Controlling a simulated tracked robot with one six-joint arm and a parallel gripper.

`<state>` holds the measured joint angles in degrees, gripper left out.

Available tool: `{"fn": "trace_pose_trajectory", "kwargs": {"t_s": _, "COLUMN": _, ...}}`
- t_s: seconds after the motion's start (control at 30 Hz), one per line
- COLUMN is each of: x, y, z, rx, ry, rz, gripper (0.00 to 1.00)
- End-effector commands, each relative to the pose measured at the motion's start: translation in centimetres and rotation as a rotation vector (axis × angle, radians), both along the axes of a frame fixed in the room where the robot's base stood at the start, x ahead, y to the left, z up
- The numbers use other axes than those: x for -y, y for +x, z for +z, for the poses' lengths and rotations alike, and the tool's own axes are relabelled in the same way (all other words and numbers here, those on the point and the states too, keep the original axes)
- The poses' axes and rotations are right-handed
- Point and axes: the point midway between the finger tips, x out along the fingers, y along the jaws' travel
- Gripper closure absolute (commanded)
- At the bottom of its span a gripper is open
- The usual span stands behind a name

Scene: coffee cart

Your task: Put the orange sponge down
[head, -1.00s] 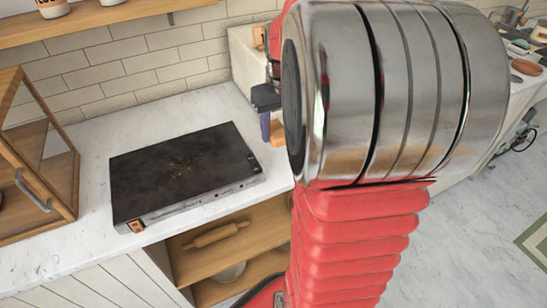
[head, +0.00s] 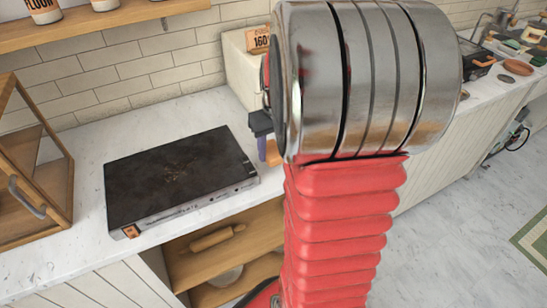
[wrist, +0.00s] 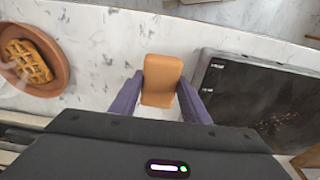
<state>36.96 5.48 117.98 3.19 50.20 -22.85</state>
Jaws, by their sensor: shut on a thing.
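The orange sponge (wrist: 162,80) is between the two purple fingers of my gripper (wrist: 160,95) in the wrist view, with a finger against each side. My gripper is shut on it. In the head view the gripper (head: 262,137) is partly hidden behind my arm, and a small part of the sponge (head: 273,153) shows beside it. The sponge is over the white marble counter (wrist: 110,55), right of the dark griddle in the head view. I cannot tell whether it touches the counter.
The black griddle (head: 180,175) lies close to the sponge. A brown plate (wrist: 62,75) with a waffle-like pastry is on the other side in the wrist view, with bare marble between. A wooden glass-sided case (head: 35,175) stands at left. A rolling pin (head: 212,239) lies on the shelf below.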

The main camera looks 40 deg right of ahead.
Motion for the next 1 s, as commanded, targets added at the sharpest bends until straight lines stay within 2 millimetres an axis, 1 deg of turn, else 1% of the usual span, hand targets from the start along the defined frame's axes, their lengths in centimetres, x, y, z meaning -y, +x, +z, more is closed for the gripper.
{"fn": "trace_pose_trajectory", "kwargs": {"t_s": 0.17, "x": 0.0, "y": 0.0, "z": -0.3, "rx": -0.001, "ry": 0.000, "rz": -0.001, "gripper": 0.79}}
{"fn": "trace_pose_trajectory", "kwargs": {"t_s": 0.27, "x": 0.0, "y": -0.1, "z": -1.2, "rx": -0.003, "ry": 0.002, "rz": -0.001, "gripper": 0.79}}
{"fn": "trace_pose_trajectory", "kwargs": {"t_s": 0.4, "x": 0.0, "y": -0.1, "z": -3.1, "rx": -0.003, "ry": 0.002, "rz": -0.001, "gripper": 0.79}}
{"fn": "trace_pose_trajectory", "kwargs": {"t_s": 0.5, "x": 0.0, "y": -0.1, "z": -3.7, "rx": -0.001, "ry": 0.000, "rz": -0.001, "gripper": 0.79}}
{"fn": "trace_pose_trajectory", "kwargs": {"t_s": 0.87, "x": 0.1, "y": -0.1, "z": -3.9, "rx": 0.000, "ry": 0.000, "rz": -0.002, "gripper": 0.79}}
{"fn": "trace_pose_trajectory", "kwargs": {"t_s": 0.9, "x": 0.1, "y": -0.1, "z": -3.9, "rx": 0.000, "ry": 0.000, "rz": -0.002, "gripper": 0.56}}
{"fn": "trace_pose_trajectory", "kwargs": {"t_s": 1.0, "x": 0.1, "y": -0.1, "z": -3.9, "rx": 0.000, "ry": 0.000, "rz": -0.002, "gripper": 0.49}}
